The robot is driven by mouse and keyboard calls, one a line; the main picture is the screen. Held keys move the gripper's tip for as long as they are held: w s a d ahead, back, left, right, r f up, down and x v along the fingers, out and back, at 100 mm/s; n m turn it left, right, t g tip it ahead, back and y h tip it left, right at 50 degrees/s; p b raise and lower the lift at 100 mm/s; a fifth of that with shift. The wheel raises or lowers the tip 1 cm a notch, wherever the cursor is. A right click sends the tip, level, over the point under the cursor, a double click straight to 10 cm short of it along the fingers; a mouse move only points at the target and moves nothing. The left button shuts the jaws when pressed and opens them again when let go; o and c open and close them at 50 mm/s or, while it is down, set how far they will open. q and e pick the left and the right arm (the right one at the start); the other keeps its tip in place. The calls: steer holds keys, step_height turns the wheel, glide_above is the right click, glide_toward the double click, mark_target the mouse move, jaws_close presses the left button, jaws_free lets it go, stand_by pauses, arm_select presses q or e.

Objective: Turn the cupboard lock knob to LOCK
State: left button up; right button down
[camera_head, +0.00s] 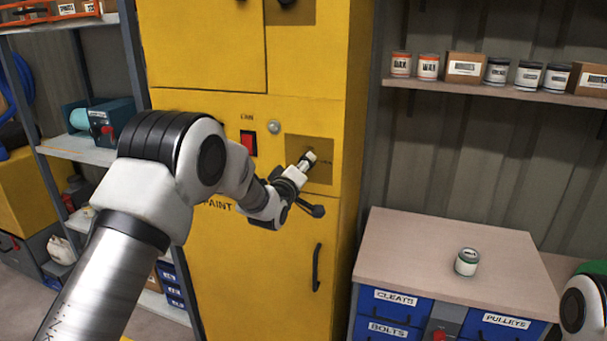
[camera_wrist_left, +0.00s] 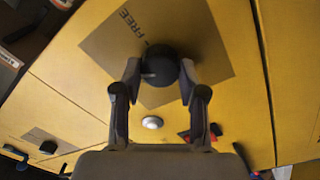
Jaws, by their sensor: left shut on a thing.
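The yellow cupboard (camera_head: 262,270) stands in the middle of the head view. The dark round lock knob (camera_wrist_left: 159,66) sits on a brown plate (camera_wrist_left: 205,55) with the word FREE at one side in the left wrist view. My left gripper (camera_wrist_left: 158,78) is shut on the knob, one finger on each side. In the head view my left gripper (camera_head: 307,161) is at the brown plate (camera_head: 322,175) and hides the knob. The LOCK mark and the knob's pointer cannot be made out. My right gripper is out of view.
A red switch (camera_head: 249,142) and a silver button (camera_head: 274,127) are left of the plate. A black door handle (camera_head: 317,267) is below. A workbench (camera_head: 430,235) with a small can (camera_head: 467,261) stands at right, under a shelf (camera_head: 480,90) of cans and boxes.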

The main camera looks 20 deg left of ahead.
arm_select(q)
steer(key=n+b, duration=0.2)
steer(key=n, duration=0.3)
steer(key=shift+n, duration=0.3)
stand_by(0.4)
steer(key=o, duration=1.1)
steer(key=shift+o, duration=0.2)
steer(key=s, duration=1.2)
steer(key=shift+a+f, duration=0.2)
steer(key=shift+f, duration=0.15)
